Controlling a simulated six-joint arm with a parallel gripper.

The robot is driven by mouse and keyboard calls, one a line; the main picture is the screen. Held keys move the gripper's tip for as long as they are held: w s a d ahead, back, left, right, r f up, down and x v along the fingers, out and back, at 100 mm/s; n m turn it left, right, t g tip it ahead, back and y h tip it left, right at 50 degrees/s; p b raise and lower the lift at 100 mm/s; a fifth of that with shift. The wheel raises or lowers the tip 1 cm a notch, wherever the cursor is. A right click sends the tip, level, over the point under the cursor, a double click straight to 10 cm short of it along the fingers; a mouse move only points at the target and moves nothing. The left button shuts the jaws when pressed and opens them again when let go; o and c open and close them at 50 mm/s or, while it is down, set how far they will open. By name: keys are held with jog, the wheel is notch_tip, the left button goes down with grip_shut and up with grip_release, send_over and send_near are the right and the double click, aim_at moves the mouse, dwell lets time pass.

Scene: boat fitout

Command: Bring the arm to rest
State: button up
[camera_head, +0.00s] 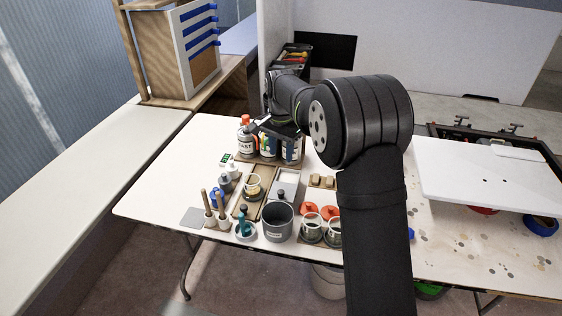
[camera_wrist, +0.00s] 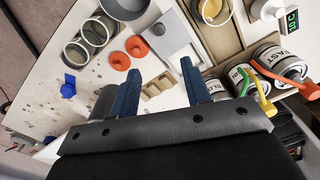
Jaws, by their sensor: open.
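My arm (camera_head: 374,185) rises from the bottom of the head view and bends away over the table. My gripper (camera_wrist: 161,68) shows in the wrist view with its two dark blue fingers apart and nothing between them. It hangs above the table, with wooden blocks and an orange lid (camera_wrist: 137,46) beyond the fingers. In the head view the gripper end is small, dark and partly hidden, close to the labelled bottles (camera_head: 246,142). I cannot tell the exact gap between it and the bottles.
The white table (camera_head: 150,170) holds a grey pot (camera_head: 277,221), glass jars (camera_head: 311,228), orange lids and wooden-handled tools (camera_head: 209,205). A white board (camera_head: 490,178) lies at the right. A black tool bin (camera_head: 292,58) stands at the back. The table's left end is clear.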

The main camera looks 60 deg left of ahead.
aim_at(281, 190)
jog(key=shift+r, duration=0.25)
notch_tip(281, 190, down, 18)
jog(key=shift+r, duration=0.15)
jog(key=shift+w+a+r, duration=0.1)
jog(key=shift+w+a, duration=0.05)
dwell(0.5)
jog(key=shift+r, duration=0.15)
